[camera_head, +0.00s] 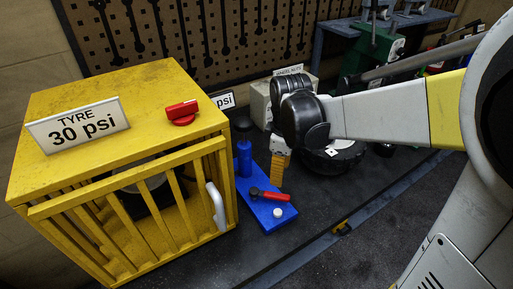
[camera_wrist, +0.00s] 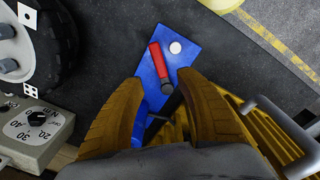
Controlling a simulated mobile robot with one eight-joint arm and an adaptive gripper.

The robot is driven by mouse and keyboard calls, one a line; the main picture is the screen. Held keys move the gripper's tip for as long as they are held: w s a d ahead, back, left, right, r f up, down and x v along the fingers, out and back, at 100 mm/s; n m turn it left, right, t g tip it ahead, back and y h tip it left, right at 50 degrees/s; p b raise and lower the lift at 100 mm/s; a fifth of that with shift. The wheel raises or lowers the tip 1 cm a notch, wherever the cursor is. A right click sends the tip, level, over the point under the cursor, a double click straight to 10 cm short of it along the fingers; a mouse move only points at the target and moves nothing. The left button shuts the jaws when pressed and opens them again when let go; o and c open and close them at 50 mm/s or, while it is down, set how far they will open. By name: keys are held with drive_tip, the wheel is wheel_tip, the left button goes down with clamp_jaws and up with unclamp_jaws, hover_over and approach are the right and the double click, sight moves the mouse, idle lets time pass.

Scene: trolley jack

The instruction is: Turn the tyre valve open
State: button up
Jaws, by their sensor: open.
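A red valve-like lever (camera_head: 182,112) sits on top of the yellow cage (camera_head: 130,85), beside the sign "TYRE 30 psi" (camera_head: 80,125). I cannot tell for certain that it is the tyre valve. It does not show in the wrist view. My gripper (camera_head: 278,183) points down over the blue board (camera_head: 262,219), to the right of the cage and apart from the lever. In the wrist view my gripper (camera_wrist: 160,77) has its two fingers spread, with nothing held between them. A red-handled tool (camera_wrist: 158,62) lies on the board below.
A white disc (camera_head: 278,212) and blue cylinder (camera_head: 244,158) are on the board. The cage has a barred front with a white handle (camera_head: 216,205). A wheel (camera_head: 335,156) lies behind my gripper. A grey dial box (camera_wrist: 35,128) shows at left in the wrist view.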

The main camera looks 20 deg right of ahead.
sight(278, 195)
drive_tip(key=shift+n+g, duration=0.3)
drive_tip(key=shift+n, duration=0.3)
drive_tip(key=f+b, duration=0.1)
drive_tip(key=f, duration=0.3)
drive_tip(key=f+b, duration=0.1)
drive_tip(key=f, duration=0.3)
drive_tip(key=w+f+b, duration=0.1)
drive_tip(key=f, duration=0.3)
drive_tip(key=shift+d, duration=0.2)
clamp_jaws()
